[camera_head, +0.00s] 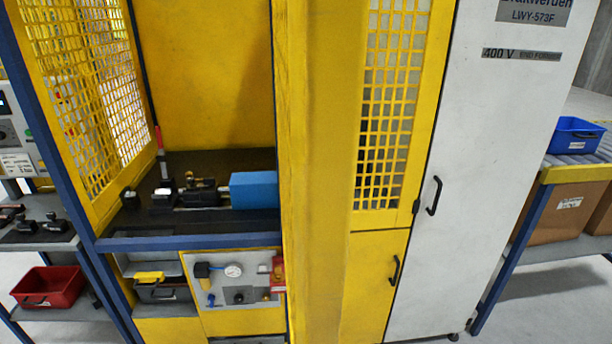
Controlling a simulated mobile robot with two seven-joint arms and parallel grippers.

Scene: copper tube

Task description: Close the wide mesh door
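A yellow machine cabinet stands in front of me in the head view. Its front is open at the left, showing a dark work surface (237,222) inside. A broad yellow upright panel (322,170) runs from top to bottom at the right of this opening; it looks like a door edge-on, but I cannot tell for sure. A yellow mesh panel (392,110) is to its right, partly hidden by the upright. Another yellow mesh panel (95,85) forms the left side of the opening. I cannot tell for certain which is the wide door. Neither gripper is in view.
A blue block (253,190) and black fixtures (188,193) are on the work surface. A white cabinet door with a black handle (433,195) is right of the mesh. A blue bin (575,135) is at far right, a red bin (48,286) at lower left.

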